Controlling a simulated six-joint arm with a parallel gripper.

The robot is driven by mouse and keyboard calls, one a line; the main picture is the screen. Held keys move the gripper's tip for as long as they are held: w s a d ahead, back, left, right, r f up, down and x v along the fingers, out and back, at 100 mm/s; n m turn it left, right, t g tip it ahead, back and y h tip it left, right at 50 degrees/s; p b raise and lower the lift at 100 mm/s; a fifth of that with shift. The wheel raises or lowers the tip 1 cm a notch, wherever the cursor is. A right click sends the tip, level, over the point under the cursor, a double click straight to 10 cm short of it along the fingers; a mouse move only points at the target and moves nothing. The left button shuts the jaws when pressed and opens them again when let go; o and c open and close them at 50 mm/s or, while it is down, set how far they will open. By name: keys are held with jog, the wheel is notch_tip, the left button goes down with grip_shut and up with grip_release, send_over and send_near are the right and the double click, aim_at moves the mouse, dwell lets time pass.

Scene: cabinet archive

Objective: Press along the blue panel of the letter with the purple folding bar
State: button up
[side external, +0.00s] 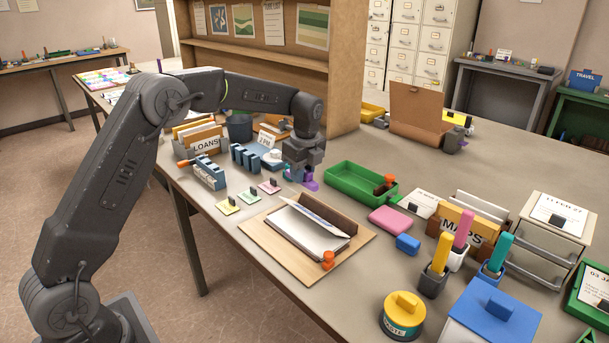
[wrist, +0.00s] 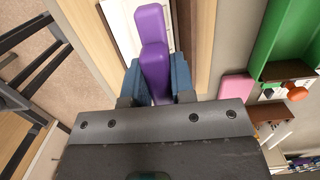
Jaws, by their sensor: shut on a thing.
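My gripper (side external: 301,176) is shut on the purple folding bar (side external: 309,183) above the table, just beyond the far end of the wooden board (side external: 262,240). In the wrist view the purple bar (wrist: 152,35) stands between my two blue fingertips (wrist: 156,80) and reaches forward over the board. The letter (side external: 303,232) lies white on the board, with one pale, slightly bluish flap (side external: 318,214) standing tilted along its far side. A white part of the letter (wrist: 123,27) shows beside the bar in the wrist view. No clearly blue panel can be made out.
A brown rail (side external: 336,212) runs along the board's far side, and an orange knob (side external: 328,258) stands at its near corner. A green tray (side external: 352,184), a pink block (side external: 391,220) and a blue block (side external: 407,243) are to the right. Small colored cards (side external: 249,196) lie left.

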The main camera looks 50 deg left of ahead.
aim_at(301, 207)
jog(key=shift+f, duration=2.75)
jog(key=shift+f, duration=1.8)
jog(key=shift+d, duration=0.1)
jog(key=shift+s+d+f, duration=0.1)
jog(key=shift+d, duration=4.85)
jog(key=shift+a+r, duration=0.2)
jog(key=shift+a, duration=1.15)
jog(key=shift+a+f, duration=0.2)
jog(key=shift+a, duration=2.35)
jog(key=shift+a+r, duration=0.1)
jog(key=shift+a, duration=1.1)
